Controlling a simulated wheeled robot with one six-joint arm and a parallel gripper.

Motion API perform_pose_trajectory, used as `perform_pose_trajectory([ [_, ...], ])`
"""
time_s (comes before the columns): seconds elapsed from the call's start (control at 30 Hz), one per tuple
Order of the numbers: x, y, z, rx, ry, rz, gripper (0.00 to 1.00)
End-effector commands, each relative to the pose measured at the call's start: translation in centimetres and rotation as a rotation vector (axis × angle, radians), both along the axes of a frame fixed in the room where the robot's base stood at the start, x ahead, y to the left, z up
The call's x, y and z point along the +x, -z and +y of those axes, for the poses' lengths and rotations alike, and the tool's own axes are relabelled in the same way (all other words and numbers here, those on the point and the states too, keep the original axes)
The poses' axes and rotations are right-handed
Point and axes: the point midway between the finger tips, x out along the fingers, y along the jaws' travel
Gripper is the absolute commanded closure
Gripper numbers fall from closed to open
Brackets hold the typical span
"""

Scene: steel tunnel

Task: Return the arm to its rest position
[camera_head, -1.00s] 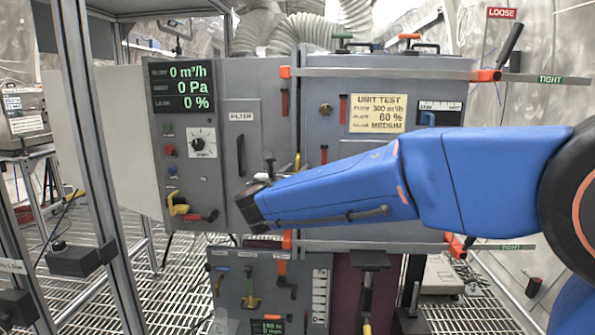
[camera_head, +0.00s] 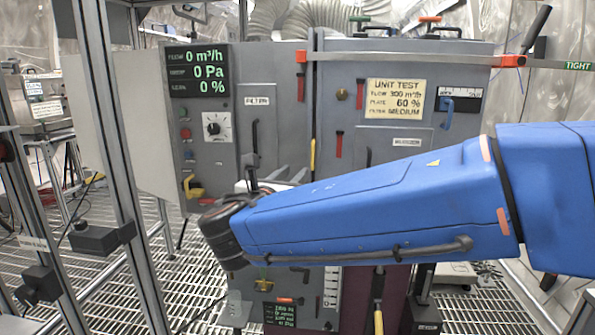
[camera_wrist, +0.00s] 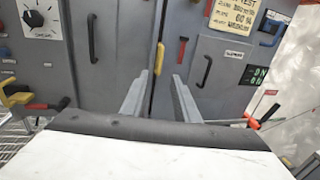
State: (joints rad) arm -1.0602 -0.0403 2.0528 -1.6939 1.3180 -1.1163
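My blue arm (camera_head: 390,200) reaches from the right edge across the front of the grey test cabinet in the head view. My gripper (camera_head: 290,172) is partly hidden behind the arm's dark wrist joint, and its grey fingers point toward the cabinet. In the wrist view my gripper (camera_wrist: 159,78) has its two grey fingers apart with nothing between them. Cabinet panels and a yellow handle (camera_wrist: 159,58) show beyond the fingers. I cannot tell how far the fingertips are from the panels.
The cabinet carries a display (camera_head: 198,71), a yellow valve handle (camera_head: 193,187), a black filter handle (camera_head: 255,136) and a red-ended clamp bar (camera_head: 420,58). A metal frame post (camera_head: 112,130) stands at the left. Grated floor (camera_head: 165,285) shows at lower left.

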Motion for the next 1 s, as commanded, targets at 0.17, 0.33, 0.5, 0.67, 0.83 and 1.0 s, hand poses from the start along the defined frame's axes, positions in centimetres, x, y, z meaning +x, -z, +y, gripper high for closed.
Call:
perform_pose_trajectory([
  [0.17,-0.6,0.0,0.1,0.0,0.001,0.0,0.72],
  [0.33,-0.6,0.0,0.1,0.0,0.001,0.0,0.72],
  [0.5,-0.5,0.1,-0.4,0.01,0.009,0.006,0.72],
  [0.67,0.2,1.3,-5.2,0.116,0.086,0.055,0.72],
  [0.83,0.0,4.5,-14.6,0.355,0.258,0.141,0.72],
  [1.0,-2.2,8.0,-22.9,0.624,0.448,0.197,0.72],
])
